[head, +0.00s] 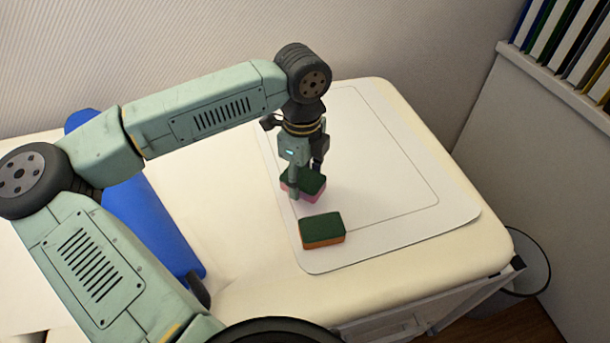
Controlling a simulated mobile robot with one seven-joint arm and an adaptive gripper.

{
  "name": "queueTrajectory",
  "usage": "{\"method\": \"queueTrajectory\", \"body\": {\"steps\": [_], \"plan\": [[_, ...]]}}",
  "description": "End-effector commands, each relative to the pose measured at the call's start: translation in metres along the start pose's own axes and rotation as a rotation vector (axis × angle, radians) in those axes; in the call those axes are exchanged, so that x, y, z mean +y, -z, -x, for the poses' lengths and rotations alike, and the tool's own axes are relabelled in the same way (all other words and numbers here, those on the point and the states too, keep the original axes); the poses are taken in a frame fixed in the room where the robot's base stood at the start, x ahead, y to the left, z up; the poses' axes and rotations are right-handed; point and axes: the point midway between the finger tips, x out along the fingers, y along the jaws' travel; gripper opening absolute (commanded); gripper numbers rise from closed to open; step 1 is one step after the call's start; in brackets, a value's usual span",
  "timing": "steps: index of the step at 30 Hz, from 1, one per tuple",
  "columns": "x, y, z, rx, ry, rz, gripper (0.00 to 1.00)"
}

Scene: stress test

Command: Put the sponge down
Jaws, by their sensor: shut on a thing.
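My gripper (306,177) points down over the white mat (390,215) and is shut on a sponge (313,187) with a dark green top and a pink body. One finger covers part of the sponge's left side. I cannot tell whether the held sponge touches the mat or hangs just above it. A second sponge (322,232), with a dark green top and an orange body, lies flat on the mat, nearer the front and slightly right of the held one.
The mat lies on a cream padded table (465,250), with clear room on the mat's right side. A blue roll (150,215) is at the left, partly behind my arm. A bin (528,262) stands beyond the table's right corner. Binders (570,45) stand on a shelf at upper right.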

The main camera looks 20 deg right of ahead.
Motion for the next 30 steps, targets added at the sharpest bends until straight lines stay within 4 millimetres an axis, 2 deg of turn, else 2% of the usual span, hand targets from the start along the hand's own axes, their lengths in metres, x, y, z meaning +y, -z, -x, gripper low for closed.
{"method": "queueTrajectory", "body": {"steps": [3,6,15,28,29,30], "plan": [[-0.015,-0.004,0.0,0.001,0.0,-0.001,0.23],[-0.018,-0.005,-0.003,0.0,0.0,0.0,0.23],[-0.018,-0.005,-0.036,0.001,0.0,-0.001,0.23],[-0.018,-0.005,-0.043,-0.001,0.001,0.0,0.23],[-0.018,-0.005,-0.042,-0.001,0.001,0.0,0.46],[-0.018,-0.005,-0.041,-0.001,0.001,0.0,0.48]]}}
